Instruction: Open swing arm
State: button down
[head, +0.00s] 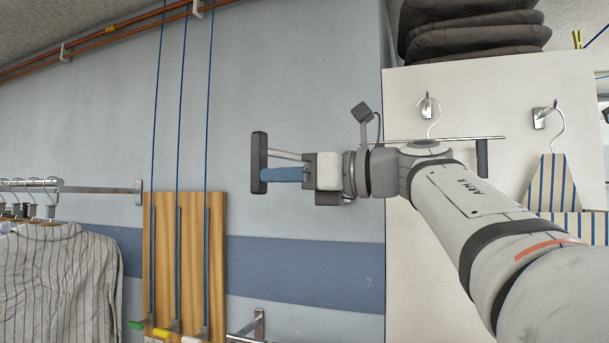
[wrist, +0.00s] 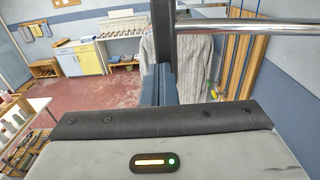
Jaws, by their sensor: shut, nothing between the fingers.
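The swing arm shows as a thin metal bar with a dark upright end piece (head: 259,162) just left of my fingertips in the head view. In the wrist view its chrome bar (wrist: 250,26) runs rightward from the dark upright piece (wrist: 162,40). My gripper (head: 283,174) has blue fingers, closed together and empty, pointing left at the lower part of the end piece. The fingers (wrist: 158,85) also show in the wrist view, below the end piece. I cannot tell whether they touch it. My gripper hides part of the bar.
Another thin bar (head: 460,138) with a dark hanging piece shows behind my arm, near a white panel (head: 400,100) with hooks. Striped garments (head: 60,280) hang at left, beside a wooden board (head: 190,250) with blue cords. The wrist view shows open red floor (wrist: 108,85).

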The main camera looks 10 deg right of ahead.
jog(key=shift+d, duration=0.1)
jog(key=s+a+b+v, duration=0.1)
jog(key=s+b+v, duration=0.1)
jog(key=v, duration=1.1)
jog(key=shift+s+b, duration=0.45)
jog(key=shift+b, duration=0.2)
